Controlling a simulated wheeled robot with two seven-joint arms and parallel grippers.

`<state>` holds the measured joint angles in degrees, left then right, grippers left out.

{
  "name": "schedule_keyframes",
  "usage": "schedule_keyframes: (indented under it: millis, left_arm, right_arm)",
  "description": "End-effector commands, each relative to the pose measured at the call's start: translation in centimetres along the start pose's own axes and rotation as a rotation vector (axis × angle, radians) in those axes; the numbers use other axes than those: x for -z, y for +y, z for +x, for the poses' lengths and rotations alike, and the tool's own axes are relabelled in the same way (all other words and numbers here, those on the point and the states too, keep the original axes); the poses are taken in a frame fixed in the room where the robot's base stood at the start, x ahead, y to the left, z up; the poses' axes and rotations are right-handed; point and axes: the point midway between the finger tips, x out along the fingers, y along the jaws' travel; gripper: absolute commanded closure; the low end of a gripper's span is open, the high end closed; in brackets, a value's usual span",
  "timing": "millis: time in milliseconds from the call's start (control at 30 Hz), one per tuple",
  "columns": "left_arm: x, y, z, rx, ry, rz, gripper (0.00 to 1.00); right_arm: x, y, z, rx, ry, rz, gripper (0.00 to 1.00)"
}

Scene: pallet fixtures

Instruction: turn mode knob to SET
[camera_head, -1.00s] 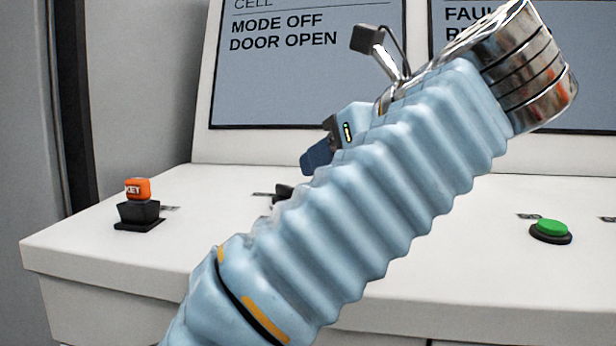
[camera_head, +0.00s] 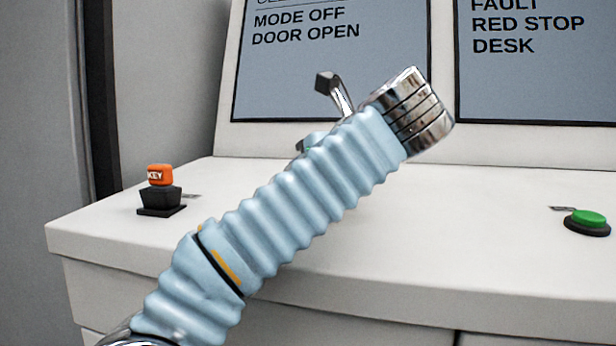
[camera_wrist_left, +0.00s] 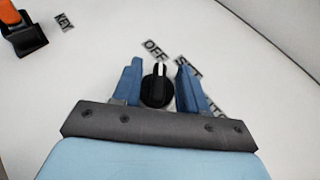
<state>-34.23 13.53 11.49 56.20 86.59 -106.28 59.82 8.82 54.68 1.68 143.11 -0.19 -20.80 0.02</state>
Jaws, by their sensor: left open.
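The black mode knob (camera_wrist_left: 157,88) shows in the left wrist view, its white mark pointing up towards the OFF label (camera_wrist_left: 154,49). The SET label (camera_wrist_left: 188,66) is to the right of OFF, partly covered by a finger. My left gripper (camera_wrist_left: 159,64) is open, with one blue finger on each side of the knob. I cannot tell whether either finger touches it. In the head view my left arm hides the knob and most of the gripper. My right gripper is in neither view.
An orange KEY switch (camera_head: 160,175) on a black base stands at the desk's left; a green button (camera_head: 587,222) is at the right. The left screen (camera_head: 335,75) reads MODE OFF, DOOR OPEN; the right screen (camera_head: 530,85) reads FAULT, RED STOP, DESK.

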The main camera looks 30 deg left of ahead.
Motion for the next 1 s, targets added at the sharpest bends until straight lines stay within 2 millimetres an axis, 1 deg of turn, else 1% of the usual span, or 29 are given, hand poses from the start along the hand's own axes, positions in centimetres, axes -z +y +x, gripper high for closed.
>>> schedule_keyframes:
  millis: [33, 133, 400, 567, 600, 667, 700, 1000]
  left_arm:
    - [0.03, 0.04, 0.49, -0.002, 0.000, 0.000, 0.57]
    - [0.04, -0.02, 0.96, 0.001, 0.001, 0.001, 0.57]
    - [0.03, -0.04, 1.08, 0.001, 0.001, 0.001, 0.57]
    - [0.03, -0.03, 1.07, 0.001, 0.001, 0.001, 0.82]
    - [0.03, -0.03, 1.07, 0.001, 0.001, 0.001, 0.88]
    - [0.03, -0.03, 1.07, 0.001, 0.001, 0.001, 0.97]
    - [0.03, -0.03, 1.06, 0.001, 0.001, 0.001, 1.00]
    - [0.13, 0.01, 1.12, 0.027, 0.000, 0.012, 1.00]
  right_arm:
    - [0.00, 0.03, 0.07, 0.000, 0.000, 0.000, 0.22]
    - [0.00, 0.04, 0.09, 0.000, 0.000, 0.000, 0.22]
    - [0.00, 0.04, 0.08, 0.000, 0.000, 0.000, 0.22]
    - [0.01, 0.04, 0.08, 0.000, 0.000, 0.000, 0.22]
    - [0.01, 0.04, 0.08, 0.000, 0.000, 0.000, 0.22]
    - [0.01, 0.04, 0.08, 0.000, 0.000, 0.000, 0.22]
    - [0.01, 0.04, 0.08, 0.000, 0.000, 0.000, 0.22]
    - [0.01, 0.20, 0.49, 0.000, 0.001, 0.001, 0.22]
